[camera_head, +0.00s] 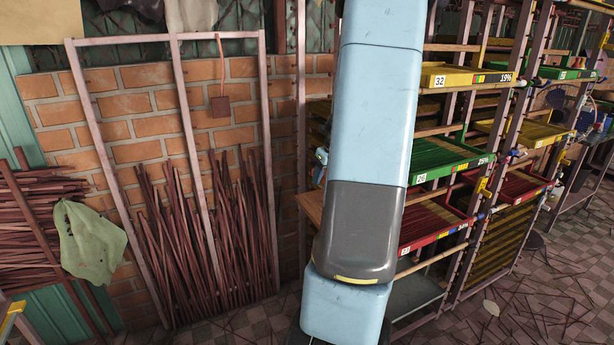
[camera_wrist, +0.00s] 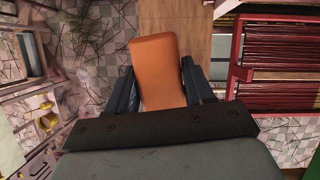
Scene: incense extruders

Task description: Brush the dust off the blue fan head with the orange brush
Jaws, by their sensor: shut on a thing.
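The orange brush (camera_wrist: 158,66) shows in the wrist view as a plain orange block standing out between the fingers. My gripper (camera_wrist: 161,84) is shut on it, with one dark blue finger on each side. I cannot make out the bristles. A round blue shape (camera_head: 557,98) at the far right of the head view may be the blue fan head, but it is small and partly covered by rack posts. Any dust on it is too small to tell. In the head view my arm hides the brush and most of my gripper.
Racks with numbered yellow, green and red trays (camera_head: 430,234) stand right of my arm. A wooden board (camera_wrist: 174,18) lies beyond the brush. Bundles of dark red sticks (camera_head: 165,250) lean on the brick wall at left. The tiled floor (camera_head: 540,285) at right has scattered sticks.

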